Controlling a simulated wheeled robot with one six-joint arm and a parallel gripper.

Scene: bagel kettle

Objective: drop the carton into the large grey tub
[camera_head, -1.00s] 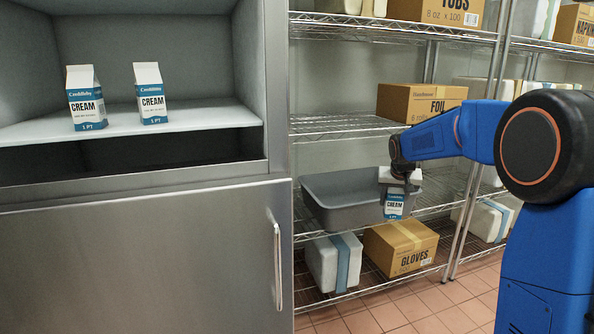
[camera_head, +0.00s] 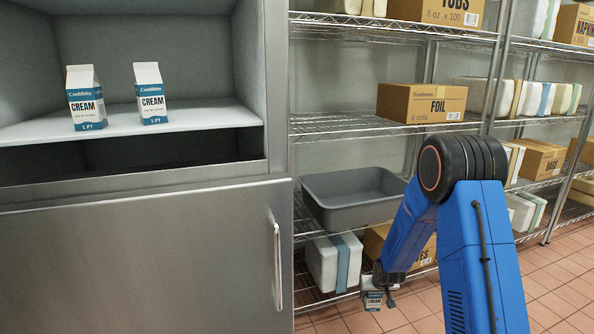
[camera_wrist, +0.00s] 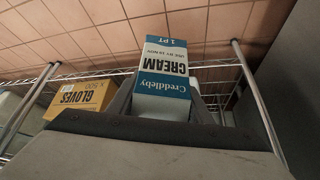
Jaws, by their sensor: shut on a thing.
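My gripper (camera_head: 377,289) is low in front of the wire shelving, shut on a cream carton (camera_head: 373,301) with a blue and white label. The carton also shows between the jaws in the wrist view (camera_wrist: 165,82); part of it is hidden by the gripper. The large grey tub (camera_head: 352,213) stands on a shelf above and behind the gripper, and its visible inside looks empty. The carton is outside the tub, below its level. Two more cream cartons, a left one (camera_head: 86,98) and a right one (camera_head: 151,94), stand upright on the cabinet shelf.
A gloves box (camera_head: 376,243), partly behind my arm, and a white strapped bundle (camera_head: 334,263) lie on the shelf below the tub. A foil box (camera_head: 422,103) sits on the shelf above. The steel cabinet (camera_head: 140,260) stands at left. Tiled floor (camera_head: 545,285) is clear at right.

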